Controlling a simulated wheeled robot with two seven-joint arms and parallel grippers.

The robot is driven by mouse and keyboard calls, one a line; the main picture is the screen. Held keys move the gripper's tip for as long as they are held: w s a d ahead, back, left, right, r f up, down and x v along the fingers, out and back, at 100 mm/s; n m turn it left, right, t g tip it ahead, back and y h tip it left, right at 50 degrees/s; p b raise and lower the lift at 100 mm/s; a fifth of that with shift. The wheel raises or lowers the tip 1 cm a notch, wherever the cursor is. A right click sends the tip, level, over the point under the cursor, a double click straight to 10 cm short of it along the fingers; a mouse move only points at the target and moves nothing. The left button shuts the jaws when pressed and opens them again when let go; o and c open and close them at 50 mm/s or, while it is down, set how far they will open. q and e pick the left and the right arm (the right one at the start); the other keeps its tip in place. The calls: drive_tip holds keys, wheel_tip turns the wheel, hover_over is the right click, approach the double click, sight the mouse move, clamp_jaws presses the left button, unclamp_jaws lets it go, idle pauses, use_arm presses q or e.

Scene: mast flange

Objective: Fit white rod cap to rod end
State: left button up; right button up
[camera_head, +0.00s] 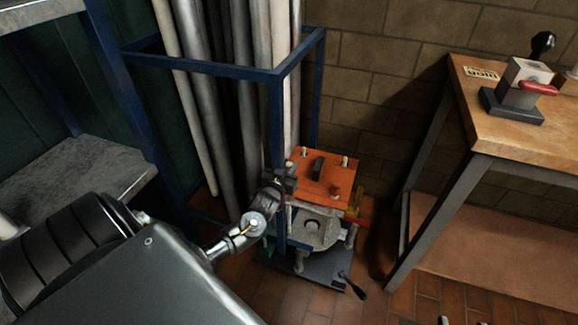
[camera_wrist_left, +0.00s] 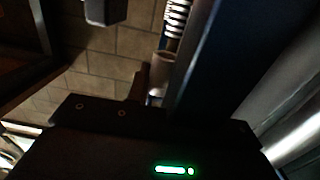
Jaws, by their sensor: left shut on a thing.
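My left gripper (camera_head: 284,184) reaches in from the lower left, to the blue rack's front post, at the left edge of the orange-topped machine (camera_head: 318,180). Its dark fingers are small and partly lost against the post. In the left wrist view a small pale cylindrical piece (camera_wrist_left: 163,63) shows near the dark fingers; it looks like the white rod cap, dimly lit and partly hidden. A coiled spring-like part (camera_wrist_left: 177,18) is just above it. I cannot make out the rod end, nor whether the cap touches it. My right gripper is not in view.
The blue rack (camera_head: 300,52) holds several tall pale tubes (camera_head: 187,75) behind the gripper. A wooden bench (camera_head: 520,130) with a small clamp device (camera_head: 522,88) stands right. A grey shelf (camera_head: 75,180) is left. Brick floor is open between machine and bench.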

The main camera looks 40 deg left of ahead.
use_arm(q)
drive_tip(key=shift+f+b, duration=1.4)
drive_tip(key=shift+f, duration=0.75)
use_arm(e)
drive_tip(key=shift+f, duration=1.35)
use_arm(q)
drive_tip(key=o, duration=1)
drive_tip(key=shift+o, duration=0.2)
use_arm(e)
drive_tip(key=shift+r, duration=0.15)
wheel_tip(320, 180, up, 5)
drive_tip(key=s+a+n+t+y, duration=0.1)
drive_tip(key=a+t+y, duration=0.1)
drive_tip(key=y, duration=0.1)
use_arm(q)
drive_tip(key=p+v, duration=0.2)
drive_tip(key=v, duration=0.8)
drive_tip(key=shift+s+d+p, duration=0.15)
drive_tip(key=shift+s+p, duration=0.15)
drive_tip(key=shift+s, duration=0.05)
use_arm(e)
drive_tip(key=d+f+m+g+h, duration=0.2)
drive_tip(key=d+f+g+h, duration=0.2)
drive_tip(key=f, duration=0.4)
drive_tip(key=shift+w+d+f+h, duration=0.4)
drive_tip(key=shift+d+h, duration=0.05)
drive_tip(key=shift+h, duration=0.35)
